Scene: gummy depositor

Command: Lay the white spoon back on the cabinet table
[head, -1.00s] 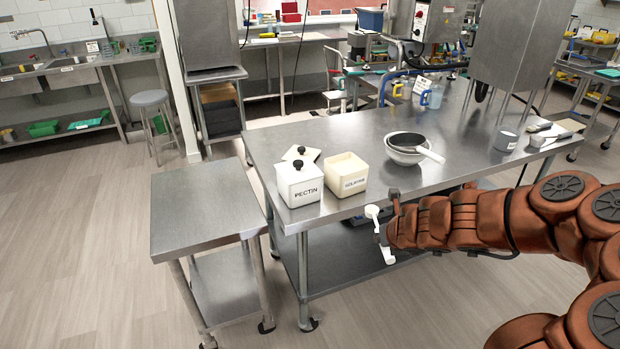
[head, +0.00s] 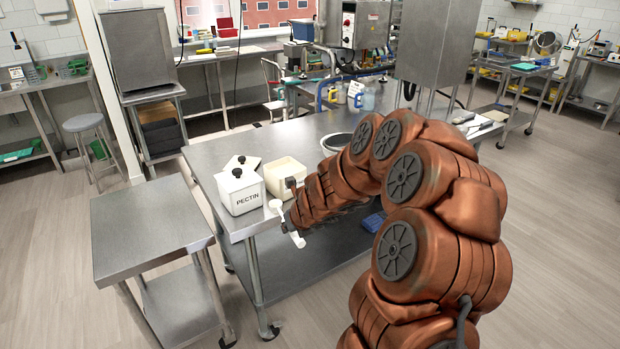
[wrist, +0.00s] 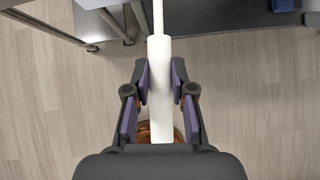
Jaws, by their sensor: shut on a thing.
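My gripper (head: 287,222) is shut on the white spoon (head: 297,239), in front of the long steel table's near edge. In the wrist view, the spoon's white handle (wrist: 159,100) lies between the two fingers of my gripper (wrist: 160,72) and points up the picture, over the floor. The long steel table (head: 210,158) carries a white pectin box (head: 240,193) and an open cream box (head: 286,178). A smaller steel table (head: 145,232) stands to its left with a bare top. I cannot tell which one is the cabinet table.
A loose lid (head: 242,162) lies behind the pectin box. A bowl (head: 335,141) behind my arm is mostly hidden. A grey stool (head: 83,124) stands at the back left. Open floor lies in front of the tables.

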